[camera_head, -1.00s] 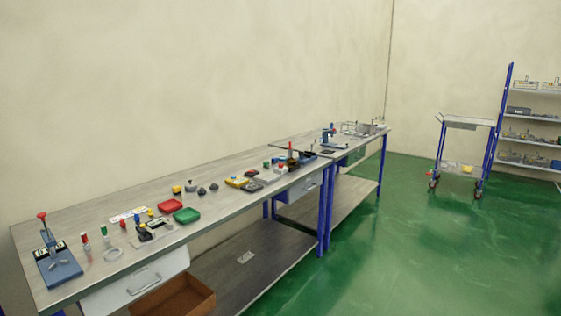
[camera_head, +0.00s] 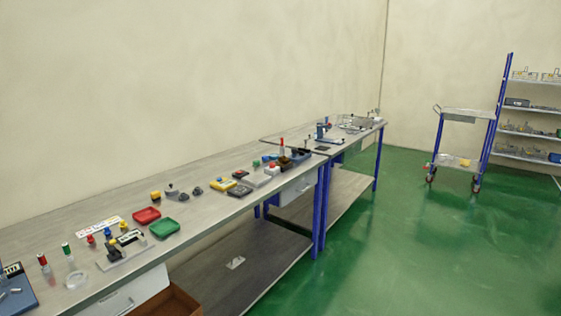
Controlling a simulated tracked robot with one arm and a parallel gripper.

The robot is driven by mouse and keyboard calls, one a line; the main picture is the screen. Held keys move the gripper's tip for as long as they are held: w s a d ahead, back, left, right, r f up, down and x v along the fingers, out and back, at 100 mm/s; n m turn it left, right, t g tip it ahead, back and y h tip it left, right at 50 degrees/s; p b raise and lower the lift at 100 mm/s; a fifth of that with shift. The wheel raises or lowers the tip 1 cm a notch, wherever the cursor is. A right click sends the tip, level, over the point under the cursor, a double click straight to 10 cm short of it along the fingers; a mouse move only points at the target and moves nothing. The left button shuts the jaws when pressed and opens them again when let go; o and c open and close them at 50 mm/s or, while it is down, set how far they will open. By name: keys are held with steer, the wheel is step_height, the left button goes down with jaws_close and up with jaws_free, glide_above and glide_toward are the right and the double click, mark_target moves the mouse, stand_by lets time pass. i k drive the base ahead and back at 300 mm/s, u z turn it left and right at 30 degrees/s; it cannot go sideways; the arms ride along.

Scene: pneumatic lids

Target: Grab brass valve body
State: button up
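I cannot pick out the brass valve body for certain; the small parts are too far off to tell. Small parts stand on the long workbench (camera_head: 215,160), among them a yellow and black piece (camera_head: 155,196) and a yellow item (camera_head: 222,185). A small yellowish thing (camera_head: 465,162) lies on the lower shelf of the wheeled cart (camera_head: 467,114). My gripper is not in view.
A red tray (camera_head: 146,215) and a green tray (camera_head: 165,228) sit on the bench. A second bench (camera_head: 345,135) adjoins it at the back. A shelf rack (camera_head: 530,110) with bins stands at the right. The green floor (camera_head: 400,240) is clear.

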mark_target(283, 160)
steer(key=z, duration=0.25)
steer(key=i, duration=0.7)
steer(key=z, duration=0.6)
steer(key=i, duration=1.3)
steer(key=z, duration=0.25)
steer(key=i, duration=1.3)
steer(key=u, duration=0.7)
steer(key=i, duration=1.35)
steer(key=u, duration=0.8)
steer(key=i, duration=0.5)
steer(key=u, duration=0.25)
